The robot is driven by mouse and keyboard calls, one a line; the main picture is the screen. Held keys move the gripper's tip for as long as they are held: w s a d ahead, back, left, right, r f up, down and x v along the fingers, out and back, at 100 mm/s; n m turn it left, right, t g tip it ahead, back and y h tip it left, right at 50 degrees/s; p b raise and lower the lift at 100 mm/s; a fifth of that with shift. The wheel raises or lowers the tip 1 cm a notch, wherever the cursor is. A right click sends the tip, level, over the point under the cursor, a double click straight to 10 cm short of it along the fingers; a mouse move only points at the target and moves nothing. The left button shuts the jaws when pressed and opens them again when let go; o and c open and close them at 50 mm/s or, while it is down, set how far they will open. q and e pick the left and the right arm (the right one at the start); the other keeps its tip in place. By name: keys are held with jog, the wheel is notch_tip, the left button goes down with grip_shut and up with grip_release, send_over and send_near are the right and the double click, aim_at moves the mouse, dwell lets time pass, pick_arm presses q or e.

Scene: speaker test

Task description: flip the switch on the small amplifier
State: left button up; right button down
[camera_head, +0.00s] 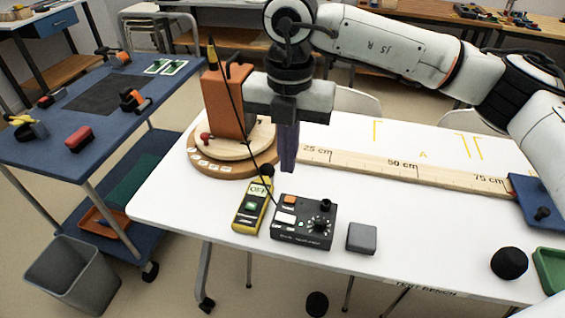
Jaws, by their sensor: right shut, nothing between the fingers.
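The small amplifier (303,228) is a black box on the white table, near its front edge. Its top carries an orange rocker (291,199), a white rocker (285,217), a dial with a white scale (319,223) and a black knob. Which way the rockers are set is too small to tell. My right gripper (288,165) points down, shut and empty, its tips just beyond the amplifier's far edge in the picture and apparently above the table. My left gripper is not in view.
A yellow meter reading OFF (250,212) stands left of the amplifier, a grey block (361,238) right. Behind are an orange speaker (225,100) on a round wooden turntable (205,165) and a ruler board (400,168). A black ball-like object (509,263) lies right. Bare table lies between.

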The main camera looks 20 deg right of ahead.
jog(key=shift+s+d+r, duration=0.1)
dwell(0.3)
notch_tip(320, 180, up, 14)
jog(key=s+d+p, duration=0.1)
jog(key=shift+d+p, duration=0.3)
dwell(0.4)
